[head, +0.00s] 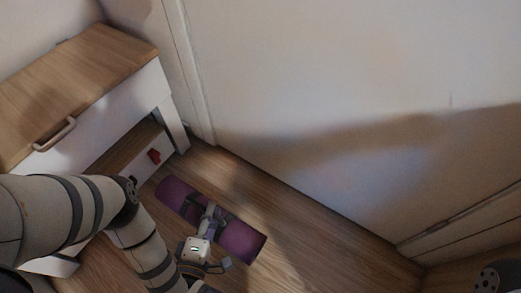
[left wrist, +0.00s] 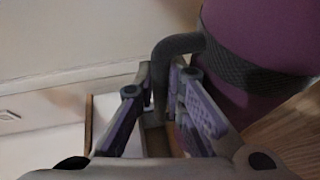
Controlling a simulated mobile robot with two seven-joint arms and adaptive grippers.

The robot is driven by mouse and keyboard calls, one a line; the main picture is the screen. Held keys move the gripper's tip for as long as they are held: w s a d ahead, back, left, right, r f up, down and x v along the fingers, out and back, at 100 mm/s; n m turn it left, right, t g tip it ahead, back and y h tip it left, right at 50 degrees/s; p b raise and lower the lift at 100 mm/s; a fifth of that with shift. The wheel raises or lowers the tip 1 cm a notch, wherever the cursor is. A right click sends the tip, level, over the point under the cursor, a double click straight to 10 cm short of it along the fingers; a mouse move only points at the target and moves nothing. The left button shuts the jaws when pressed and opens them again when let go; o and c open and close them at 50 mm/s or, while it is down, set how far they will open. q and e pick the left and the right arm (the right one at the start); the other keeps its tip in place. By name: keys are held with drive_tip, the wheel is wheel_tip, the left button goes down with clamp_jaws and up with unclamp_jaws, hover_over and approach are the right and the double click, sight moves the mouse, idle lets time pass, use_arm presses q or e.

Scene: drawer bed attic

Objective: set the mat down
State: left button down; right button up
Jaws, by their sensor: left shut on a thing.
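The mat is a rolled purple cylinder (head: 240,241) with dark straps, lying lengthwise over the wood floor in the head view. It also shows at the upper right of the left wrist view (left wrist: 262,30). My left gripper (head: 209,214) is at the middle of the mat. In the left wrist view, my left gripper (left wrist: 160,95) is closed around the mat's grey strap handle (left wrist: 176,46), which passes between the fingers. I cannot tell whether the mat touches the floor. My right gripper is not in view.
A white bedside stand with a wooden top (head: 95,60) and a drawer handle (head: 54,135) stands at the left. A white wall (head: 340,100) bounds the far side. Bare floor (head: 325,235) lies right of the mat.

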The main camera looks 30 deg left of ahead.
use_arm(q)
drive_tip(key=w+f+b, duration=0.1)
drive_tip(key=f+b, duration=0.1)
drive_tip(key=w+f+b, duration=0.2)
drive_tip(key=shift+w+a, duration=0.1)
drive_tip(key=shift+w, duration=0.15)
drive_tip(key=w+a+f+b, duration=0.2)
drive_tip(key=w+f+b, duration=0.6)
drive_tip(key=w+f, duration=0.1)
drive_tip(key=shift+w+f, duration=0.4)
drive_tip(key=shift+f, duration=0.1)
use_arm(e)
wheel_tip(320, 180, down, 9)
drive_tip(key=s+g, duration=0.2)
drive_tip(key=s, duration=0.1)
use_arm(q)
drive_tip(key=shift+f, duration=0.1)
drive_tip(key=c, duration=2)
unclamp_jaws()
drive_tip(key=shift+f, duration=0.15)
drive_tip(key=shift+c, duration=0.2)
drive_tip(key=o, duration=0.4)
drive_tip(key=shift+c, duration=0.2)
drive_tip(key=shift+s, duration=0.1)
